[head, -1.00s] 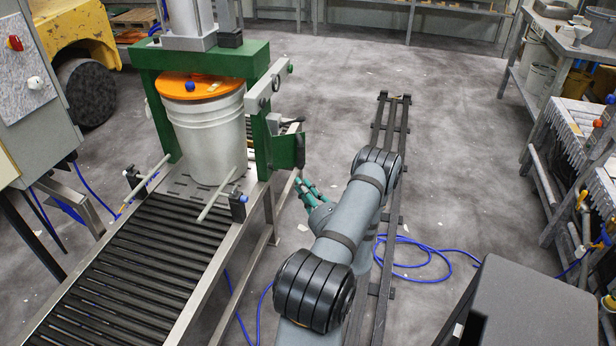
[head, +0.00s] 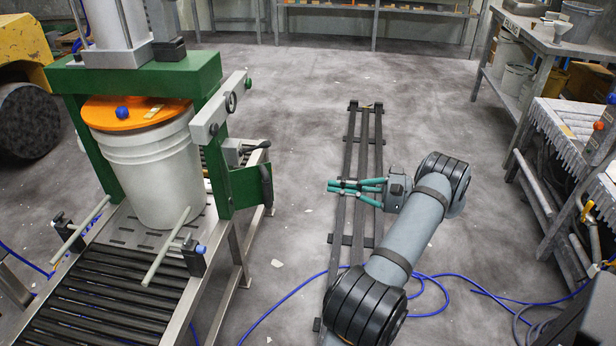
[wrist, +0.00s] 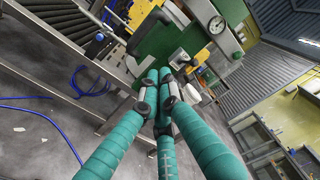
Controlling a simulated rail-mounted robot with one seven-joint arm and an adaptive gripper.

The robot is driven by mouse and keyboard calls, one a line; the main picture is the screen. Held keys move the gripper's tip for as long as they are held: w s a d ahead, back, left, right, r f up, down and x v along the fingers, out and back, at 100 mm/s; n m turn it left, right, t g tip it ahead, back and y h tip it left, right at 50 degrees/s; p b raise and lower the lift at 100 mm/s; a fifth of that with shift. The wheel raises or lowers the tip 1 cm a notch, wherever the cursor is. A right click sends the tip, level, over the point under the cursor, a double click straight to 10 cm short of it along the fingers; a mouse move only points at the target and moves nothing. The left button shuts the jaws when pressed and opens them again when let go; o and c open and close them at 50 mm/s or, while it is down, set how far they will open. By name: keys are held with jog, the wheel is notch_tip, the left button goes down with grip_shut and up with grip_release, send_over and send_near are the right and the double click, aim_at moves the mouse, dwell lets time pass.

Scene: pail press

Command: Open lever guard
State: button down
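The green press (head: 215,95) stands at left over the conveyor. On its right post are a small grey box (head: 232,152) with a black-ended lever (head: 257,147) and a dark green plate (head: 265,186), which looks like the lever guard; its hinge and exact position are unclear. The wrist view shows green press panels (wrist: 150,38) and a pale box (wrist: 178,58) beyond the fingers. My gripper (head: 332,186) has teal fingers that converge with their tips close together. It holds nothing, and points left towards the plate, apart from it over the floor rail.
A white pail (head: 155,175) with an orange lid (head: 135,113) stands under the press. The roller conveyor (head: 110,310) runs to the front left. A blue hose (head: 290,297) lies on the floor. A workbench (head: 560,110) stands at right. Floor between gripper and press is clear.

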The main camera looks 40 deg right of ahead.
jog(key=w+a, duration=0.9)
jog(key=a, duration=0.1)
jog(key=shift+n, duration=0.4)
jog(key=shift+r, duration=0.1)
